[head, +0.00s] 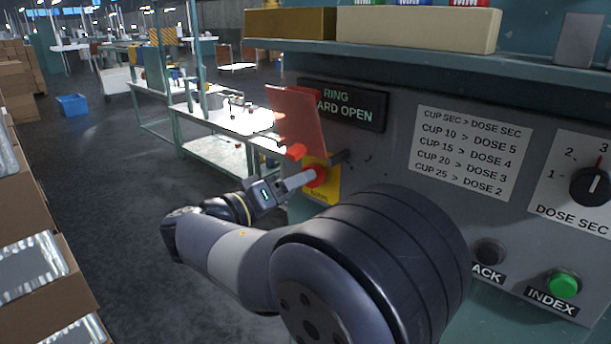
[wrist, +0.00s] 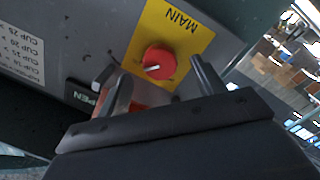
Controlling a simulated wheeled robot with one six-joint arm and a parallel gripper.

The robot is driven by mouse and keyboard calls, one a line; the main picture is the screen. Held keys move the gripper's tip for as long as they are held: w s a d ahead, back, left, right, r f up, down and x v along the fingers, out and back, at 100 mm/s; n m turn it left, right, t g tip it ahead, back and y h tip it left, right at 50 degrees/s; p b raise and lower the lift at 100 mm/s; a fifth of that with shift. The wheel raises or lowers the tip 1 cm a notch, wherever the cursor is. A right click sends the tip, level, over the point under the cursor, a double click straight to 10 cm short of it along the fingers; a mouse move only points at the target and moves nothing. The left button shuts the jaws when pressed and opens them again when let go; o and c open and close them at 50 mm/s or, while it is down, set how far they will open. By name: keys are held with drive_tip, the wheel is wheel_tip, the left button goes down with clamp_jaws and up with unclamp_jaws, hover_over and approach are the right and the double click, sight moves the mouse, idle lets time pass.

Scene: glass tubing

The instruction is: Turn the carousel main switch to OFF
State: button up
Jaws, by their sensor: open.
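The main switch is a red round knob (wrist: 160,60) on a yellow plate (wrist: 182,40) marked MAIN. A white mark on the knob points to the left in the wrist view; no ON or OFF lettering is readable there. In the head view the knob (head: 318,176) is partly covered by my gripper, and the yellow plate (head: 330,187) shows around it. A red see-through flap (head: 298,122) stands raised above it. My gripper (wrist: 160,72) is open, with one finger on each side of the knob; I cannot tell whether they touch it.
The panel has a RING GUARD OPEN sign (head: 343,105), a dose table (head: 470,155), a DOSE SEC dial (head: 592,186) and a green INDEX button (head: 563,284). A shelf (head: 430,53) overhangs it. Cardboard boxes (head: 30,260) stand at left; the floor between is clear.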

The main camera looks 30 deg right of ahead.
drive_tip(key=shift+p+x, duration=0.35)
drive_tip(key=shift+x, duration=1.35)
drive_tip(key=shift+c, duration=0.4)
drive_tip(key=c, duration=0.9)
